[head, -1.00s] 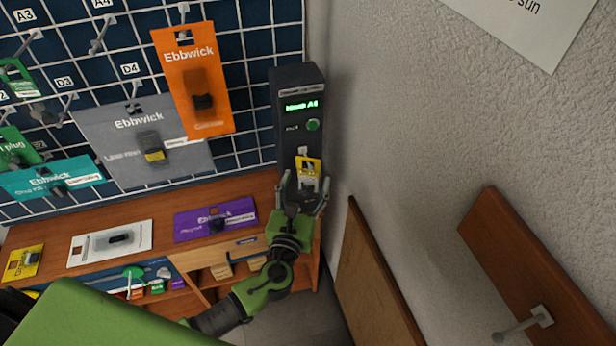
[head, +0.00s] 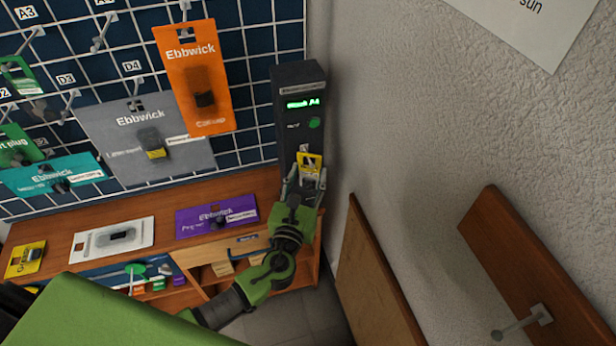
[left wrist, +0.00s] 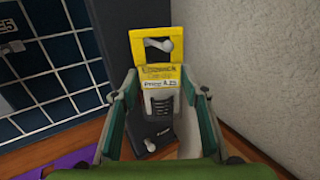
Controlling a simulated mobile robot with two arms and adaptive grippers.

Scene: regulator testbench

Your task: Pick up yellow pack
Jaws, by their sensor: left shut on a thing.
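A yellow pack (head: 309,162) is at the front of the dark device (head: 297,110) beside the corner wall. In the left wrist view the yellow pack (left wrist: 161,77) has a hang hole with a grey peg end showing in it, and a grey item below its printed label. My left gripper (head: 304,182) is shut on the lower part of this pack, with one finger on each side. The fingers hide part of the pack's lower half in the head view. My right gripper is not in view.
Another yellow pack (head: 25,259) lies at the left of the wooden bench (head: 165,213), near a white pack (head: 112,239) and a purple pack (head: 216,216). Several packs hang on the blue grid wall (head: 257,60). A rough grey wall (head: 420,130) stands close on the right.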

